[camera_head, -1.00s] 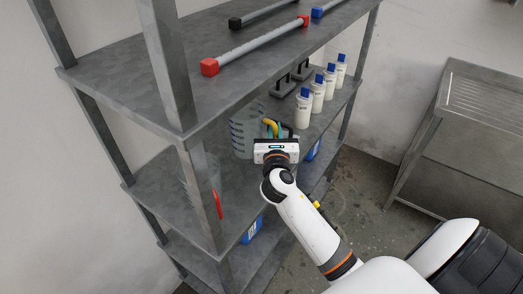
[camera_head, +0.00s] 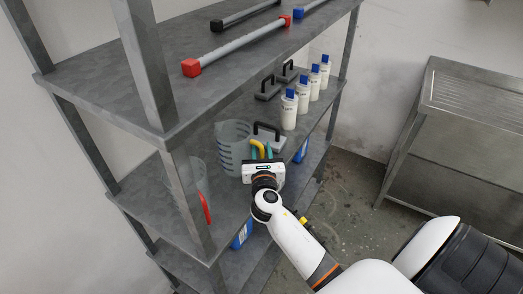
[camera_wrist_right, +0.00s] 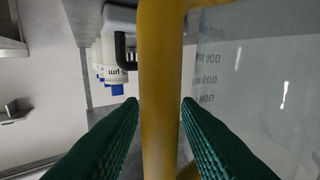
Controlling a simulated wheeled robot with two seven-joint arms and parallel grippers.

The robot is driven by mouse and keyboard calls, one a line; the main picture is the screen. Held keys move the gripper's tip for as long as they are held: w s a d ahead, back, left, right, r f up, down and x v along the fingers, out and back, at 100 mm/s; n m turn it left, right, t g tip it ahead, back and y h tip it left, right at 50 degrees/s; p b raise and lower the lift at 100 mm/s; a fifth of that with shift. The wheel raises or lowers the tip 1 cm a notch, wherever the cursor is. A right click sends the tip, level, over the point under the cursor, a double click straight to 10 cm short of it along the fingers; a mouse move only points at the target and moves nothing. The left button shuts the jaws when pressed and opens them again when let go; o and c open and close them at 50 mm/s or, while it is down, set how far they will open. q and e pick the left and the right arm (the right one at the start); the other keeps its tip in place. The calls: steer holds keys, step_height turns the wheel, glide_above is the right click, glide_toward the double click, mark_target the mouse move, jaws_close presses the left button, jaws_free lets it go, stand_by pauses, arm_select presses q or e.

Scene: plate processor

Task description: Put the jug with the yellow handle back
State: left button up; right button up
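The jug with the yellow handle (camera_head: 232,147) is a clear, upright measuring jug at the middle shelf. I cannot tell whether its base touches the shelf. Its yellow handle (camera_head: 258,148) faces my right gripper (camera_head: 261,153). In the right wrist view the yellow handle (camera_wrist_right: 160,70) runs between the two green ribbed fingers (camera_wrist_right: 160,105), whose tips lie against its sides. The right gripper appears shut on it. The jug's clear wall with its printed scale (camera_wrist_right: 240,80) fills the right of that view. My left gripper is not in view.
A second clear jug with a red handle (camera_head: 206,208) stands at the shelf's near left end. Several white bottles with blue caps (camera_head: 289,109) and black-handled grey blocks (camera_head: 267,92) stand farther along. The upper shelf (camera_head: 150,85) overhangs, and a post (camera_head: 185,195) stands left.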

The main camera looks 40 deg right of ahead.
steer(key=shift+r, duration=0.2)
steer(key=shift+s+a+f, duration=0.15)
steer(key=shift+s+a, duration=0.05)
steer(key=shift+s, duration=0.05)
steer(key=b+v, duration=0.2)
steer(key=v, duration=0.9)
steer(key=shift+s, duration=0.15)
steer(key=shift+a, duration=0.1)
